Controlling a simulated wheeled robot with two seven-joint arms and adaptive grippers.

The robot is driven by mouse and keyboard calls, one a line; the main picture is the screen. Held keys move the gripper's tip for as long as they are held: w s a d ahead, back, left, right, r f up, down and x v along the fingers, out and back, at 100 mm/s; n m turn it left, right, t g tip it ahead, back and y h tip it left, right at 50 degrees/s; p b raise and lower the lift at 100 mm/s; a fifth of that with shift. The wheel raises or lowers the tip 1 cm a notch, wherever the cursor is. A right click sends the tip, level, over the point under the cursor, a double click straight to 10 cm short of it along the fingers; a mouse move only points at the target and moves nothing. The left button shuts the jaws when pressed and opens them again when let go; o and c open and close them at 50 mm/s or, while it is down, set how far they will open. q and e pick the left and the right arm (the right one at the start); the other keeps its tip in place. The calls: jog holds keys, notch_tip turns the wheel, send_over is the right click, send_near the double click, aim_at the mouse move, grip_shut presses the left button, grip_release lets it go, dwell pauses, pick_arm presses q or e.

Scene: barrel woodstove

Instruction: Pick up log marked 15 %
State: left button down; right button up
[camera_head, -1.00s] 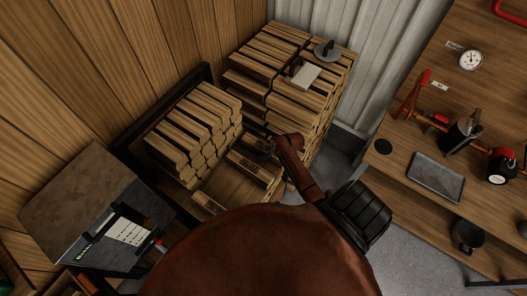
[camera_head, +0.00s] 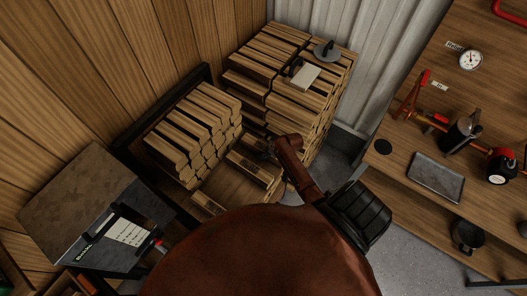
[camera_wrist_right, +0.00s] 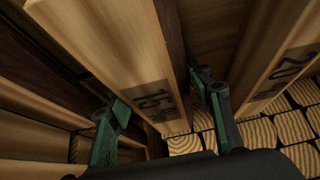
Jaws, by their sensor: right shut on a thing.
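The log marked 15 % (camera_wrist_right: 135,65) runs through the middle of the right wrist view, its dark label facing the camera. My right gripper (camera_wrist_right: 160,100) has its green fingers on either side of this log and is shut on it. In the head view my right gripper (camera_head: 269,150) reaches down into the wood rack, partly hidden by its own arm. A log marked 20 % (camera_wrist_right: 275,65) stands to the right in the wrist view, apart from the held log. My left gripper is not in view.
Stacked split logs (camera_head: 195,128) and a taller stack (camera_head: 275,60) crowd around the gripper. A grey box (camera_head: 85,190) stands at the left. Log ends (camera_wrist_right: 250,135) lie below.

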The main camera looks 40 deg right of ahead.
jog(key=c, duration=0.5)
jog(key=shift+r, duration=0.1)
grip_shut()
jog(key=shift+w+r, duration=0.1)
